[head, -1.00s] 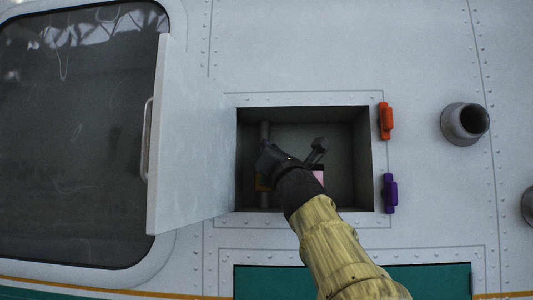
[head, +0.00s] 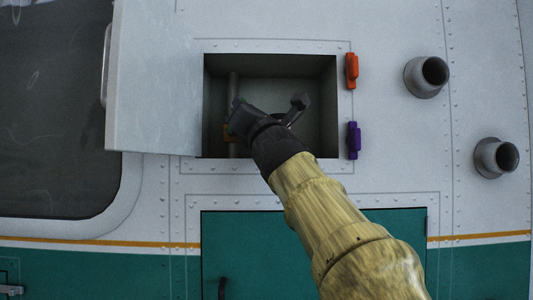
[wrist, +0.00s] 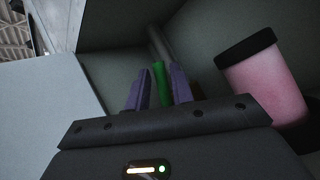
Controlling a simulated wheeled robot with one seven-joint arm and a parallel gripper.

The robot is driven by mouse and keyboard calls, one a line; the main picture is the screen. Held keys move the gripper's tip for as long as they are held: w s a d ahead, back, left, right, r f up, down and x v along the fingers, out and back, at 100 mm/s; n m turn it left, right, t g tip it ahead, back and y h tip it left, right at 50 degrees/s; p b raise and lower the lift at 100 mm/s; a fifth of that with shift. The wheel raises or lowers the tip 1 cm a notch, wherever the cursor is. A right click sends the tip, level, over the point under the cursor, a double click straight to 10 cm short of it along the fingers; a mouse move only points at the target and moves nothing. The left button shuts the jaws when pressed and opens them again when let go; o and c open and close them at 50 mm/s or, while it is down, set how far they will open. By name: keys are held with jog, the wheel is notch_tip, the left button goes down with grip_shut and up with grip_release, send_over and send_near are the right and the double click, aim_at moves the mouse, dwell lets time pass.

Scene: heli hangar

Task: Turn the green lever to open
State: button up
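The green lever (wrist: 159,82) shows in the wrist view as a short green bar in front of a grey pipe (wrist: 160,46). My gripper (wrist: 160,90) is open, with one purple-grey finger on each side of the lever. Narrow gaps seem to show between lever and fingers, so I cannot tell that either touches it. In the head view my gripper (head: 237,117) is inside the open wall compartment (head: 270,59), in front of the grey pipe (head: 233,88). The green lever is hidden there.
A pink cylinder with a black cap (wrist: 268,85) stands close right of my gripper. The compartment's white door (head: 155,85) is swung open to the left. An orange latch (head: 352,71) and a purple latch (head: 353,140) sit on the right edge.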

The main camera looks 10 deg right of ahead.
jog(key=b+v, duration=0.8)
jog(key=v, duration=0.4)
jog(key=shift+s+b, duration=0.15)
jog(key=shift+b, duration=0.2)
jog(key=shift+o, duration=0.3)
jog(key=shift+o, duration=0.9)
jog(key=shift+a+f, duration=0.1)
jog(key=shift+f, duration=0.05)
